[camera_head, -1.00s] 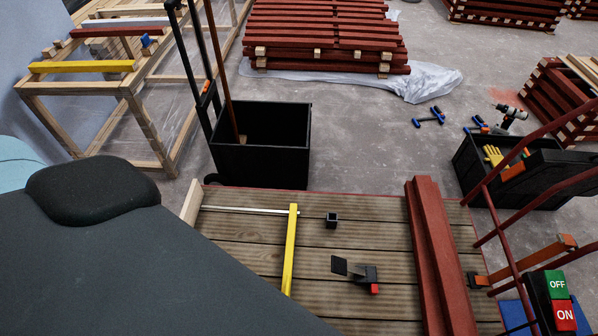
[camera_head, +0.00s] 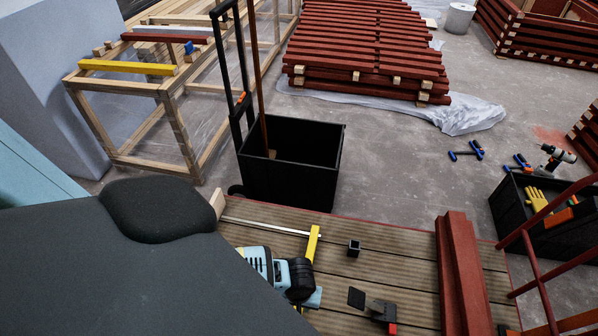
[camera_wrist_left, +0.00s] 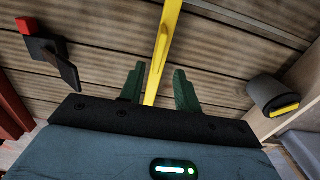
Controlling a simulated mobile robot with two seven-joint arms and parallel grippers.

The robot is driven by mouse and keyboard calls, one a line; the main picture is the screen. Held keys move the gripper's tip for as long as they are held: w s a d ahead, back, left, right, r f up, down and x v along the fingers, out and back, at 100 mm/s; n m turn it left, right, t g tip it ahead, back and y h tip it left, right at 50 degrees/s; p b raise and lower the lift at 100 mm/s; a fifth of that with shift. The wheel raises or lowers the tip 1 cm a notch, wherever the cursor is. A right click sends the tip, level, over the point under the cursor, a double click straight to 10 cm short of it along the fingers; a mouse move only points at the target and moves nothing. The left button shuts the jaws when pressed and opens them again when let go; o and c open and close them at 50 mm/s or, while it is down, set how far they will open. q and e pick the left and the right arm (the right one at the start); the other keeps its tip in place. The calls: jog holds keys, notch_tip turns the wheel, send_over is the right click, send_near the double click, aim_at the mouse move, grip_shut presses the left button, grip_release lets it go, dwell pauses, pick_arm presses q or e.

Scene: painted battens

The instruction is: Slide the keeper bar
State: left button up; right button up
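A yellow bar (camera_head: 313,243), which I take to be the keeper bar, lies on the plank deck (camera_head: 400,270). Its far end is at a thin pale metal strip (camera_head: 270,228). My left gripper shows in the left wrist view (camera_wrist_left: 158,85), with its two green fingers apart, one on each side of the yellow bar (camera_wrist_left: 164,45). The fingers look clear of the bar; their height relative to it is hard to tell. In the head view my left wrist covers the bar's near part, and the fingertips are hidden. My right gripper is not in view.
A small black square socket (camera_head: 354,248) and a black paddle piece with a red end (camera_head: 370,303) sit right of the bar. Dark red beams (camera_head: 462,270) lie further right. A black bin (camera_head: 290,170) stands beyond the deck. A dark block with a yellow stripe (camera_wrist_left: 274,92) shows in the wrist view.

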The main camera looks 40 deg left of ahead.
pick_arm(q)
notch_tip(320, 180, down, 7)
jog(key=b, duration=0.3)
jog(key=shift+r, duration=0.1)
jog(key=shift+f, duration=0.5)
grip_shut()
